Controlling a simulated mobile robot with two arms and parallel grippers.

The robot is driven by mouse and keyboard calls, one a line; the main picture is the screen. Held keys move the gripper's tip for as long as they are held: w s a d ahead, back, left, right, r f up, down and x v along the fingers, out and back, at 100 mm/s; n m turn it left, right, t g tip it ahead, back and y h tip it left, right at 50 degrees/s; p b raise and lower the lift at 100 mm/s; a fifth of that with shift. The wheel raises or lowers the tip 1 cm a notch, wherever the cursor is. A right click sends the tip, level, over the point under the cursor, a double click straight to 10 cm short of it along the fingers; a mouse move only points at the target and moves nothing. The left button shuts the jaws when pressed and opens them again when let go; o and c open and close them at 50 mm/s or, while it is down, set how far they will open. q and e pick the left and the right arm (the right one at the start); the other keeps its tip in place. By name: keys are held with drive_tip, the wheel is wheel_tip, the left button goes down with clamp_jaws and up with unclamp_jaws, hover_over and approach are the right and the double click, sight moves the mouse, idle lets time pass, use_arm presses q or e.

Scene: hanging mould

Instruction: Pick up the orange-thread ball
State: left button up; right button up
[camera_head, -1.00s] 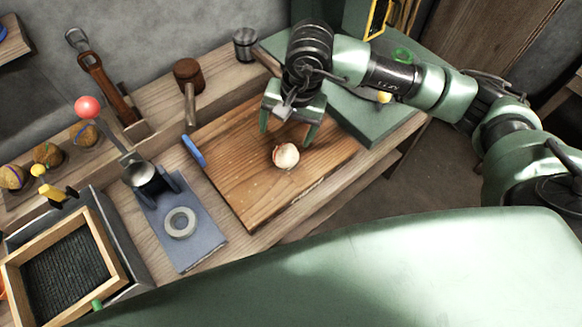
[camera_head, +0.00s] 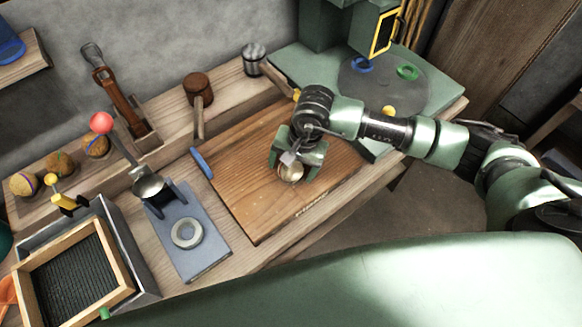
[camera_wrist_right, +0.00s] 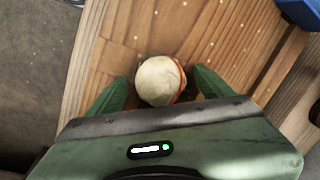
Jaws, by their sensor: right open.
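The orange-thread ball is pale cream with an orange line on its side, and it sits on the wooden board. In the right wrist view the ball (camera_wrist_right: 160,82) lies between the two green fingers of my right gripper (camera_wrist_right: 160,88). The fingers are open, and a gap shows on the left side; the right finger is close to the ball. In the head view my right gripper (camera_head: 291,172) is over the ball (camera_head: 290,173), hiding part of it. My left gripper is not in view.
The wooden board (camera_head: 245,205) rests on the bench. Other balls (camera_head: 60,163) sit at far left.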

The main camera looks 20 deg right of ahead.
drive_tip(key=c, duration=1.5)
drive_tip(key=shift+r, duration=0.1)
drive_tip(key=shift+c, duration=0.2)
